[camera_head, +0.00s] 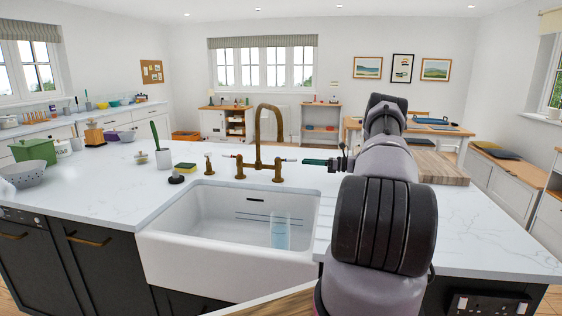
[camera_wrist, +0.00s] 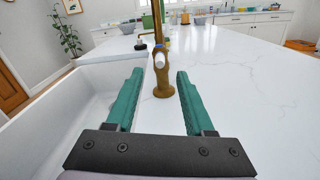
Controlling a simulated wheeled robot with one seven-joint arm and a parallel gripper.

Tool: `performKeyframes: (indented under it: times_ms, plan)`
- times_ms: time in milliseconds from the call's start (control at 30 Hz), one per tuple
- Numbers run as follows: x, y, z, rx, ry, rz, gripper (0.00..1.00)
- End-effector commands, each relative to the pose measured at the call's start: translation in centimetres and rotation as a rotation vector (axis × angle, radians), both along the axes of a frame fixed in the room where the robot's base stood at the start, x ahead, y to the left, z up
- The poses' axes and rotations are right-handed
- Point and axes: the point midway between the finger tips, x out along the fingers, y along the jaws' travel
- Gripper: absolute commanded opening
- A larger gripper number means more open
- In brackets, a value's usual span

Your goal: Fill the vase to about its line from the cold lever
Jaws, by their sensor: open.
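The brass tap (camera_head: 257,135) stands behind the white sink, with a lever on each side. A clear, tall vase (camera_head: 280,230) stands upright in the sink, right of the middle. Its lower part looks bluish, like water; I cannot make out its line or a stream from the spout. My gripper (camera_head: 318,162) is at the right-hand lever (camera_head: 289,160). In the wrist view, that lever (camera_wrist: 159,60) points at me, with a white end and a blue ring. My teal fingers (camera_wrist: 157,100) are open, one either side of its brass base, apart from it.
The sink (camera_head: 205,252) has a front rim and walls around the vase. A yellow-green sponge (camera_head: 185,168), a dark stopper-like item (camera_head: 176,179) and a small brass fitting (camera_head: 208,165) stand left of the tap. A wooden board (camera_head: 440,168) lies right.

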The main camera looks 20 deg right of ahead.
Motion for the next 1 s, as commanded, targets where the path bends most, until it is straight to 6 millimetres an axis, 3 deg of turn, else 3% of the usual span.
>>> performKeyframes:
  times_ms: [600, 1000]
  plan:
    - [5.4, 7.8, 0.0, 0.000, -0.002, 0.001, 0.53]
    - [6.1, 8.8, 0.0, 0.000, -0.001, 0.000, 0.53]
